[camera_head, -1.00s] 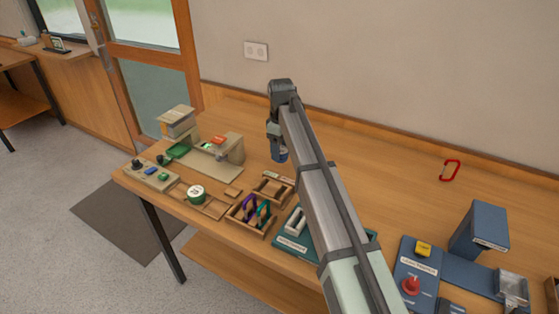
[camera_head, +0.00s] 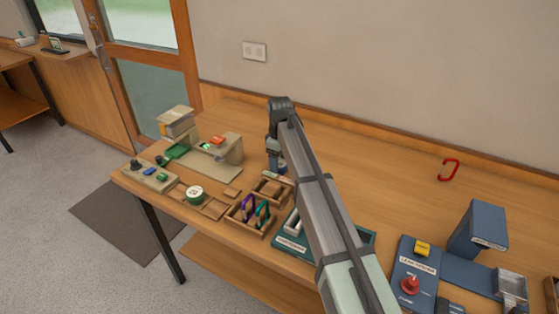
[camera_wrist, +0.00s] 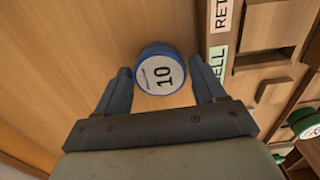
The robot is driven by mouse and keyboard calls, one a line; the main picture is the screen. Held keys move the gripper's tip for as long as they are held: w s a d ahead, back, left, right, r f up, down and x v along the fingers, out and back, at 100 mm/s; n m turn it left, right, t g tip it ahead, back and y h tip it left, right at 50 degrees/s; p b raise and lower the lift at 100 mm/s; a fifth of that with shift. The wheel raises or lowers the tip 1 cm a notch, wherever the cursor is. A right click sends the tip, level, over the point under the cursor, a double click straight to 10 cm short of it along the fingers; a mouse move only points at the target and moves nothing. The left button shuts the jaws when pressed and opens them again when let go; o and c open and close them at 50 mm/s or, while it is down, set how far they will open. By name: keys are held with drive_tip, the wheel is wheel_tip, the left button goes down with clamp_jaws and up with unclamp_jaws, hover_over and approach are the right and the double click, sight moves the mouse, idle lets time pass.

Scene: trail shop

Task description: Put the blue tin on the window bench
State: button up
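The blue tin (camera_wrist: 160,70) has a white lid label reading "10" and stands on the wooden table, seen from above in the wrist view. My gripper (camera_wrist: 160,66) is open, with one finger on each side of the tin and visible gaps between. In the head view my gripper (camera_head: 274,163) is low over the table, and the tin (camera_head: 282,169) is mostly hidden behind it. The bench by the window (camera_head: 78,61) is at the far left, past the door, with a few small items on it.
Wooden trays with carabiners (camera_head: 250,215) and a green-and-white spool (camera_head: 195,194) lie near the table's front edge. A beige stand (camera_head: 228,150) is left of my gripper. A blue device (camera_head: 480,232) and a red carabiner (camera_head: 449,170) are to the right. The table behind my arm is clear.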

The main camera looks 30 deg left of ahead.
sight(280, 163)
drive_tip(key=shift+o, duration=0.2)
drive_tip(key=shift+r, duration=0.1)
wheel_tip(280, 163, up, 12)
drive_tip(key=shift+f, duration=0.2)
drive_tip(key=o, duration=0.4)
drive_tip(key=shift+r, duration=0.25)
drive_tip(key=shift+c, duration=0.2)
